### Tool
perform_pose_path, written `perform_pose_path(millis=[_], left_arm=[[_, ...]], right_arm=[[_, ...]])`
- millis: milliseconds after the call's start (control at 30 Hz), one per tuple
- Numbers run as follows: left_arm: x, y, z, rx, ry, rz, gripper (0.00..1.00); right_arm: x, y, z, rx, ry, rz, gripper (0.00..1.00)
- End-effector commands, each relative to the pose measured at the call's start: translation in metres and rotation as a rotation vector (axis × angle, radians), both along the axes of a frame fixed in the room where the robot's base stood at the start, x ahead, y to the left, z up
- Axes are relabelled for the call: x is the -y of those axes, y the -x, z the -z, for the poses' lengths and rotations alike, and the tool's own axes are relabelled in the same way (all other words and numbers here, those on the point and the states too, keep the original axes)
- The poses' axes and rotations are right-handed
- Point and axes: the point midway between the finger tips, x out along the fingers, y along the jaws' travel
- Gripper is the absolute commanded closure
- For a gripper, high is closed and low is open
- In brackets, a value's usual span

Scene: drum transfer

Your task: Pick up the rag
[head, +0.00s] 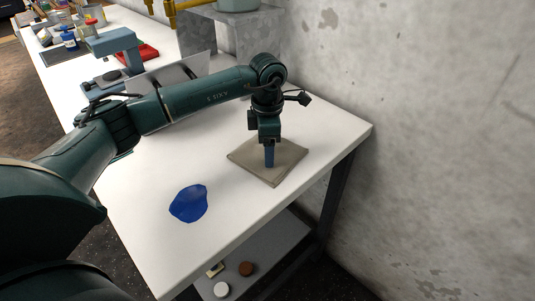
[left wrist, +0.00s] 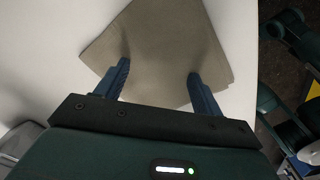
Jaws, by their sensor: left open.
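The rag is a flat grey-beige square cloth (head: 287,163) lying on the white table near its right end. It also shows in the left wrist view (left wrist: 165,45), beyond and between the fingers. My left gripper (head: 269,164) points down over the rag, its blue fingers open with nothing between them but the cloth below. In the left wrist view the left gripper's fingers (left wrist: 158,68) are spread apart, with their tips over the rag. I cannot tell whether the tips touch the cloth. My right gripper is not in view.
A blue irregular patch (head: 189,204) lies on the white table (head: 140,190) left of the rag. A teal device (head: 117,45), a red item and several bottles stand farther back. A concrete wall (head: 430,130) rises at the right. A lower shelf (head: 275,250) holds small round objects.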

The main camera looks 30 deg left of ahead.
Motion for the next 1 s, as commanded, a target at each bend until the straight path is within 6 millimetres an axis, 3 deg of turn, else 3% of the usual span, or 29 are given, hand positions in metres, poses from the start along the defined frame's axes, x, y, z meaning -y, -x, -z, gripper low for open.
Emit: perform_pose_path(millis=[1000], left_arm=[[-0.0025,0.0021,0.0074,-0.009,-0.01,-0.003,0.76]], right_arm=[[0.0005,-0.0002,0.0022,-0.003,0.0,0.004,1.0]])
